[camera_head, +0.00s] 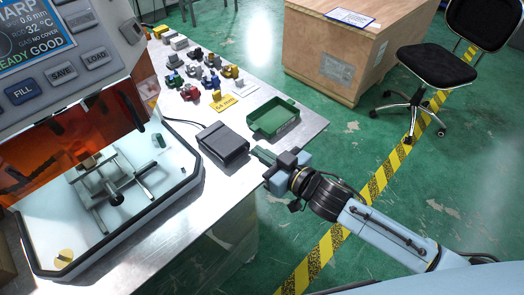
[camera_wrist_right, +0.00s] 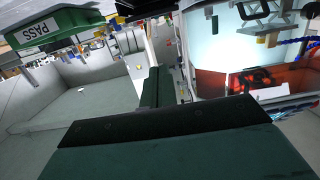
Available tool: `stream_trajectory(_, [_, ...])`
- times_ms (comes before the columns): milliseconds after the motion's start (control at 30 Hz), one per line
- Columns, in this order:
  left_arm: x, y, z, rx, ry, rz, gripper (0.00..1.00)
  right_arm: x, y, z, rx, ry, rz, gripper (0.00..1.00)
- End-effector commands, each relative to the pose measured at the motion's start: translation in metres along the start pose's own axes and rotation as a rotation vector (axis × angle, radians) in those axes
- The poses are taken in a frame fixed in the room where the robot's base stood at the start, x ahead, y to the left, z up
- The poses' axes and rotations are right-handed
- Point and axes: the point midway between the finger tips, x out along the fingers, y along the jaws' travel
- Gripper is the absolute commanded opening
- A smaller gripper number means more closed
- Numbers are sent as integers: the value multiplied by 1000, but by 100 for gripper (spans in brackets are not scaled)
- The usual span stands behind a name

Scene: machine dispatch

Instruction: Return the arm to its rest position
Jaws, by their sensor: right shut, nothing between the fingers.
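My right arm reaches in from the lower right in the head view. Its gripper (camera_head: 262,153) is at the right edge of the metal table (camera_head: 307,128), near the black box and below the green tray. The gripper is shut and empty. Its dark green fingers (camera_wrist_right: 155,88) lie together in the right wrist view. My left gripper is not in view.
A green tray (camera_head: 272,128) and a black box (camera_head: 224,146) sit on the table; the tray's PASS label (camera_wrist_right: 42,32) shows in the wrist view. The machine (camera_head: 95,160) stands left. A wooden crate (camera_head: 335,58) and chair (camera_head: 437,67) are behind.

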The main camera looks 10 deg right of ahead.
Motion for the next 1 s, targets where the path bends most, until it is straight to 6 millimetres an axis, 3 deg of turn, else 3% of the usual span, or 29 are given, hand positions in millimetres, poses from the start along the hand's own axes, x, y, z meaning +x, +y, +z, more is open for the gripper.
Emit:
stream_trajectory(300, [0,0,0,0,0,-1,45,-2,0,1,6,-10,16,0])
stream_trajectory(467, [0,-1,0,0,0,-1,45,-18,5,10,42,-109,136,0])
stream_trajectory(567, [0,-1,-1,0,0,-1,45,-43,10,24,78,-242,244,0])
stream_trajectory(700, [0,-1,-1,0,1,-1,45,-93,14,50,128,-476,357,0])
stream_trajectory(1000, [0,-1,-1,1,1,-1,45,-191,0,86,208,-868,409,0])
